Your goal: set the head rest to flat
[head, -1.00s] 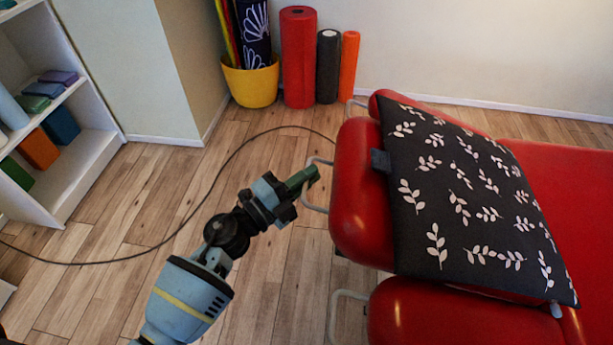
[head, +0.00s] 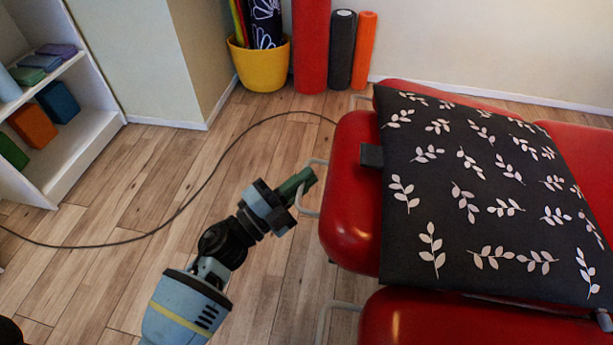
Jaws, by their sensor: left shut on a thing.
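The red padded head rest (head: 347,245) is at the end of the red treatment table (head: 430,320), on the right. A black cushion with white leaf print (head: 465,215) lies over the head rest and table. A thin metal loop handle (head: 299,205) sticks out from the head rest's left end. My left gripper (head: 300,186) reaches it from the lower left and is shut on the handle; its green fingers partly hide the bar. The cushion hides the joint, so I cannot tell the head rest's exact tilt. My right gripper is out of view.
A cable (head: 190,205) curves across the wooden floor left of the table. A yellow bucket (head: 260,68) and red, black and orange rolls (head: 311,45) stand by the back wall. A white shelf (head: 90,145) with coloured blocks is at the left. Floor around my arm is otherwise clear.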

